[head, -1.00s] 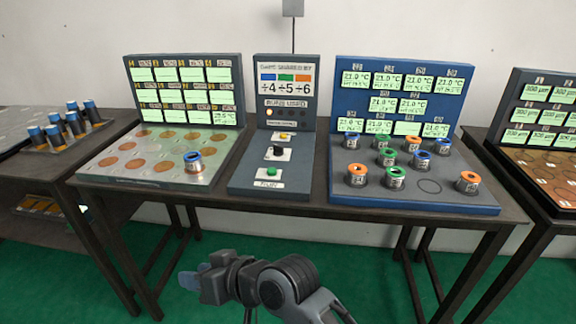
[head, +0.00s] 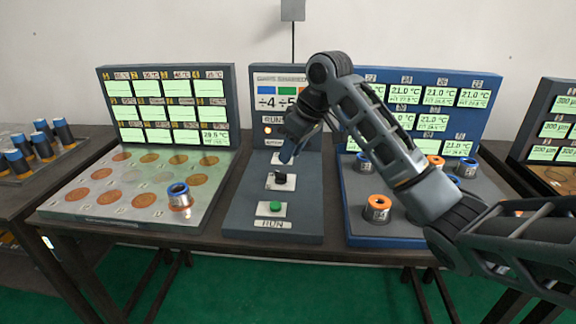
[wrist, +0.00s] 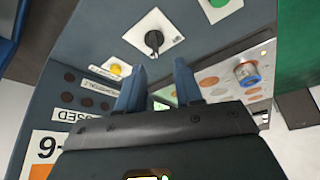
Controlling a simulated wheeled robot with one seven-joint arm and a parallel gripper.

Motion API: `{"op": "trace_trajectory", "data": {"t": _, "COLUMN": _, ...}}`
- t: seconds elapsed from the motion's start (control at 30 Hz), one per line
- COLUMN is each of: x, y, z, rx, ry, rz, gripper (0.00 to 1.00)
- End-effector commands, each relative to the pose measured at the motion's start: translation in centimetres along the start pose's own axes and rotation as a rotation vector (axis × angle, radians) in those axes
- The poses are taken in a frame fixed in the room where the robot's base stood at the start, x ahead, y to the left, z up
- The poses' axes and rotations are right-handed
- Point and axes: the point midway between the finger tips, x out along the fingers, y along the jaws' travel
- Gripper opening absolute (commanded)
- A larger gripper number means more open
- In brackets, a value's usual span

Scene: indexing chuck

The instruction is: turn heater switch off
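The likely heater switch is a black rotary knob on a white plate. It sits on the middle panel in the head view (head: 280,178) and ahead of the fingers in the wrist view (wrist: 154,41). Its plate's lettering is too small to read. My gripper (head: 286,157) is over the middle panel, behind the knob. In the wrist view my gripper (wrist: 160,66) has its two fingers apart, with nothing between them. The fingertips look apart from the knob. The yellow button behind the knob is hidden by my gripper in the head view but shows in the wrist view (wrist: 115,70).
A green button (head: 276,208) is in front of the knob. A metal plate (head: 85,215) with copper discs and one blue-ringed canister (head: 180,197) is at left. A blue rack (head: 385,240) with ringed canisters is at right, partly behind my arm. An upright display board (head: 262,80) stands behind.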

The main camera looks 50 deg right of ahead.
Motion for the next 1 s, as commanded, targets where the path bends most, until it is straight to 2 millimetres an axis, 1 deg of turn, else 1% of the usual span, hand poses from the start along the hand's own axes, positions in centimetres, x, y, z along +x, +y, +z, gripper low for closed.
{"op": "trace_trajectory", "data": {"t": 0.07, "x": -0.2, "y": 0.5, "z": 0.2, "rx": -0.001, "ry": -0.015, "rz": 0.007, "gripper": 0.35}}
{"op": "trace_trajectory", "data": {"t": 0.17, "x": 0.5, "y": 0.6, "z": 0.2, "rx": -0.001, "ry": -0.020, "rz": 0.007, "gripper": 0.35}}
{"op": "trace_trajectory", "data": {"t": 0.5, "x": 5.5, "y": 0.6, "z": 0.3, "rx": 0.000, "ry": -0.018, "rz": 0.006, "gripper": 0.35}}
{"op": "trace_trajectory", "data": {"t": 0.63, "x": 6.8, "y": 0.6, "z": 0.3, "rx": -0.001, "ry": -0.017, "rz": 0.007, "gripper": 0.35}}
{"op": "trace_trajectory", "data": {"t": 0.77, "x": 7.3, "y": 0.6, "z": 0.3, "rx": -0.001, "ry": -0.015, "rz": 0.007, "gripper": 0.35}}
{"op": "trace_trajectory", "data": {"t": 1.0, "x": 7.4, "y": 0.6, "z": 0.3, "rx": -0.001, "ry": -0.014, "rz": 0.007, "gripper": 0.35}}
